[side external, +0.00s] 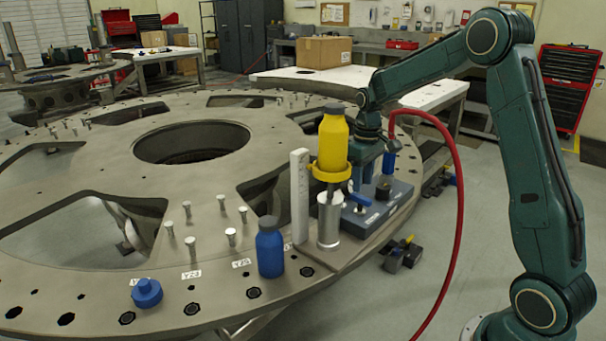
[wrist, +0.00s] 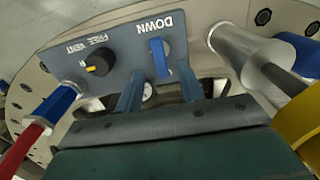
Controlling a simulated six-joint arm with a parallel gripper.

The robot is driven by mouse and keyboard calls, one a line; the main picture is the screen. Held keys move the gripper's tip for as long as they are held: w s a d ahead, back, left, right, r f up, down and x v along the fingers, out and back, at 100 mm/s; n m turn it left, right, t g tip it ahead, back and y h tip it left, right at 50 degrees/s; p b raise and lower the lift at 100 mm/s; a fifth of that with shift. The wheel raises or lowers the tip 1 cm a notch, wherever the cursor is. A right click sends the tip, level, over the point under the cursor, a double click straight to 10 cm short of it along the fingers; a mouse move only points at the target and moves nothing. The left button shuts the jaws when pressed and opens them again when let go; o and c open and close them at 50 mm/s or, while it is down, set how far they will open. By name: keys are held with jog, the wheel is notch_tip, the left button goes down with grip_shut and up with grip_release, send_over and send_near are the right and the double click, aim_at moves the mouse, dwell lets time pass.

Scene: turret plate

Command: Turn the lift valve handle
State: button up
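The lift valve handle is a blue lever (wrist: 158,58) on a grey-blue panel (wrist: 120,42), beside the upside-down word DOWN in the wrist view. In the side external view the blue lever (side external: 361,203) lies on top of the grey-blue block (side external: 395,197) at the plate's edge. My gripper (wrist: 162,78) is open, its two fingers apart. The lever shows beyond and between the fingertips, with no finger clearly touching it. In the side view my gripper (side external: 364,182) is over the block, pointing down, and its fingertips are hard to make out.
A black knob (wrist: 97,65) marked FREE VENT is left of the lever. A red hose (side external: 459,180) loops beside the block.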

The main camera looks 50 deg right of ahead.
aim_at(361, 196)
jog(key=shift+f, duration=2.05)
jog(key=shift+c, duration=0.5)
grip_shut()
